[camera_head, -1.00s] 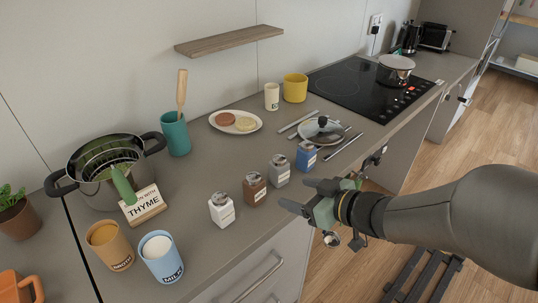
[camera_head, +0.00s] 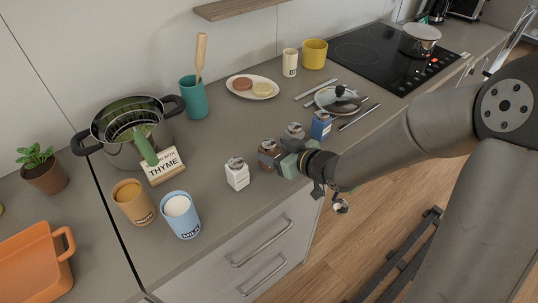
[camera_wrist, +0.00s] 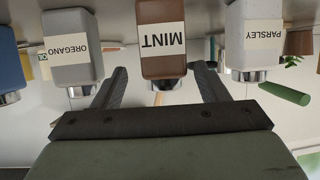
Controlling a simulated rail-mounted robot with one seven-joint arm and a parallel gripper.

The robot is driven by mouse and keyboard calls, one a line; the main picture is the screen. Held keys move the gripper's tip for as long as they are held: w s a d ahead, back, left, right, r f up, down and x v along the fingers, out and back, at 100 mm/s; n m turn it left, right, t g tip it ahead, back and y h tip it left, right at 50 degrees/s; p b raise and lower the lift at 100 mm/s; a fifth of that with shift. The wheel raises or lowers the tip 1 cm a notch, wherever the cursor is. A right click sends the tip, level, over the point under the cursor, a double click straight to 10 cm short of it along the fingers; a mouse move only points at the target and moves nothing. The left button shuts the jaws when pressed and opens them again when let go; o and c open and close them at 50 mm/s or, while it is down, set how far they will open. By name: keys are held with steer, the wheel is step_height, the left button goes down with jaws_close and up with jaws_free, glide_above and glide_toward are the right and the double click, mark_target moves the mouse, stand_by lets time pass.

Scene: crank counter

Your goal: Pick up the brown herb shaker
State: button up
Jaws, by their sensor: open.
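The brown herb shaker (camera_head: 266,160) stands upright on the counter, partly hidden by my gripper in the head view. In the wrist view, which looks upside down, the brown shaker (camera_wrist: 163,60) shows a label reading MINT. My gripper (camera_head: 277,158) is open beside it. In the wrist view the two fingers of my gripper (camera_wrist: 162,86) point toward it, one on each side, with nothing held. I cannot tell whether the fingers touch it.
A white shaker (camera_head: 237,174) labelled PARSLEY in the wrist view (camera_wrist: 254,42) stands at one side. A grey OREGANO shaker (camera_wrist: 72,62) stands at the other, with a blue shaker (camera_head: 320,125) beyond.

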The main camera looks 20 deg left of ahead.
steer(key=x, duration=0.4)
steer(key=shift+a+f, duration=0.2)
steer(key=shift+a, duration=0.15)
steer(key=c, duration=1.1)
steer(key=shift+r, duration=0.1)
